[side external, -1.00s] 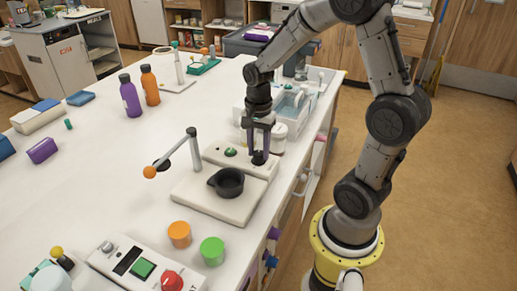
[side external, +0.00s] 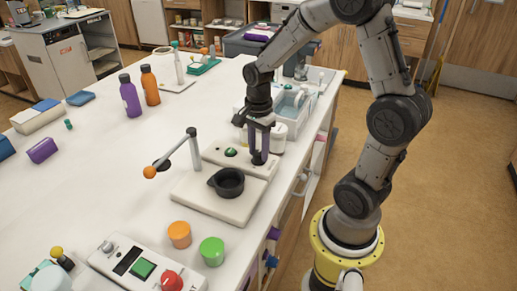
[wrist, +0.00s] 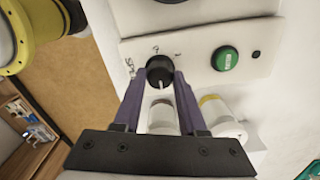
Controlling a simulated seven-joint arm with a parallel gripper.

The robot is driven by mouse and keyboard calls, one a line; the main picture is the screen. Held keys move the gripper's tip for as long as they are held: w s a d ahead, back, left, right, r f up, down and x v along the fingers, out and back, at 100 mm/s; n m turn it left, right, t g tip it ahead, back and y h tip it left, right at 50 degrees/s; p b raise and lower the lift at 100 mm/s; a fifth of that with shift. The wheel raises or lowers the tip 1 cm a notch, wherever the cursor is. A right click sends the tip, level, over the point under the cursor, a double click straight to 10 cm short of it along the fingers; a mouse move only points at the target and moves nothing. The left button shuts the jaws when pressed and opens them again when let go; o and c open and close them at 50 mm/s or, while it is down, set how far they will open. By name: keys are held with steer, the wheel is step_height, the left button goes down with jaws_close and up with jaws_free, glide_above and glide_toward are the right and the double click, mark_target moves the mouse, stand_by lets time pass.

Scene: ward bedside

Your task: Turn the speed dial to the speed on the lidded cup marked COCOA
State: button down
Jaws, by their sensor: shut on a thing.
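My gripper (side external: 259,161) reaches down to the control panel (side external: 216,150) of the stirrer-like unit. In the wrist view its two purple fingers (wrist: 160,78) are shut on the black speed dial (wrist: 158,66), one on each side. A white pointer line shows on the dial, directed toward the bottom of the picture. Marks around the dial are too small to read. Two white lidded cups stand beside the panel, one with a greyish lid (wrist: 162,117) and one with a yellow lid (wrist: 214,107). No writing on either is legible, so I cannot tell which is COCOA.
A green button (wrist: 225,58) sits beside the dial. A black pot (side external: 228,183) stands on the unit's plate. A post with an orange-knobbed lever (side external: 150,172) rises beside it. Orange (side external: 179,234) and green (side external: 212,251) cups stand in front. A clear-sided bin (side external: 296,108) stands behind.

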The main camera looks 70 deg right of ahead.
mark_target(259, 153)
steer(key=shift+c, duration=2.3)
jaws_free()
step_height(259, 153, up, 14)
steer(key=s+a+r+n+t, duration=0.35)
steer(key=s+a+n, duration=0.2)
steer(key=a, duration=0.25)
steer(key=s+a+f+n+t, duration=0.1)
steer(key=s+n, duration=0.2)
steer(key=n, duration=0.4)
steer(key=s+a+f+n+t, duration=0.1)
steer(key=s+a+f+n, duration=0.1)
steer(key=n, duration=0.6)
steer(key=shift+s+a+f, duration=0.2)
steer(key=shift+s+a, duration=0.05)
steer(key=shift+s, duration=0.3)
